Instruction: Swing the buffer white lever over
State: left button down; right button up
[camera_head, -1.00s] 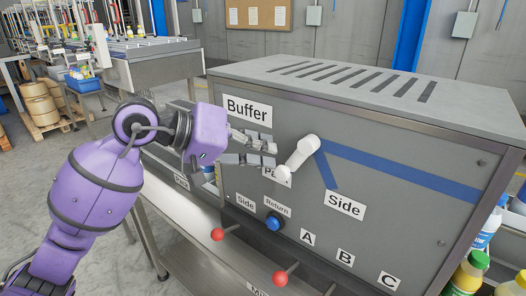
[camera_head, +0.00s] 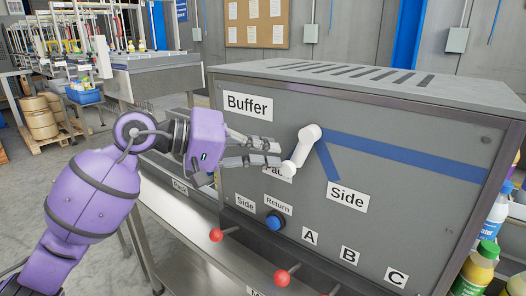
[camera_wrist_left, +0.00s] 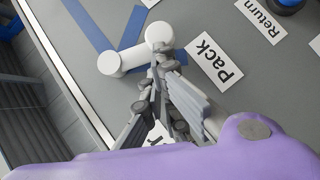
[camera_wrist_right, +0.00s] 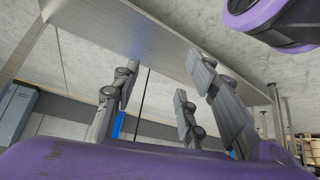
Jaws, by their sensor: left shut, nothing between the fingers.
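The white lever (camera_head: 300,151) of the Buffer panel points down and left from its pivot, its free end by the "Pack" label (camera_head: 277,172). In the left wrist view the lever (camera_wrist_left: 134,50) lies just beyond my fingertips. My left gripper (camera_head: 277,153) is shut and empty, at the left side of the lever's free end. In the left wrist view its fingertips (camera_wrist_left: 163,62) look very close to that end; I cannot tell if they touch. My right gripper (camera_wrist_right: 160,88) is out of the head view; its fingers are spread and empty under a metal table.
The grey cabinet (camera_head: 420,130) carries blue tape stripes and a "Side" label (camera_head: 347,196) right of the lever. Below are a blue Return button (camera_head: 275,222) and red knobs (camera_head: 216,235) sticking out. Bottles (camera_head: 478,262) stand at the right.

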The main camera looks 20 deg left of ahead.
aim_at(287, 174)
pick_arm(q)
jog(key=d+f+n+h+b, duration=0.1)
jog(key=n+b, duration=0.1)
jog(key=b, duration=0.1)
jog(key=s+d+f+n+t+h+b, duration=0.1)
jog(key=n+b, duration=0.1)
jog(key=b, duration=0.1)
jog(key=d+f+n+h+b, duration=0.1)
jog(key=f+n+h+b, duration=0.1)
jog(key=b, duration=0.1)
jog(key=shift+s+d+t+b, duration=0.15)
jog(key=shift+d+t+b, duration=0.25)
jog(key=shift+s+d+f+n+t+h+b, duration=0.1)
jog(key=shift+s+d+n+t+h+b, duration=0.05)
jog(key=shift+d+n+t+h+b, duration=0.3)
pick_arm(e)
jog(key=s+f+g, duration=0.1)
jog(key=s+f, duration=0.2)
jog(key=f, duration=0.6)
jog(key=shift+s+f, duration=0.35)
jog(key=shift+s, duration=0.05)
pick_arm(q)
jog(key=shift+a, duration=0.1)
pick_arm(e)
jog(key=shift+a, duration=0.1)
jog(key=shift+w, duration=0.4)
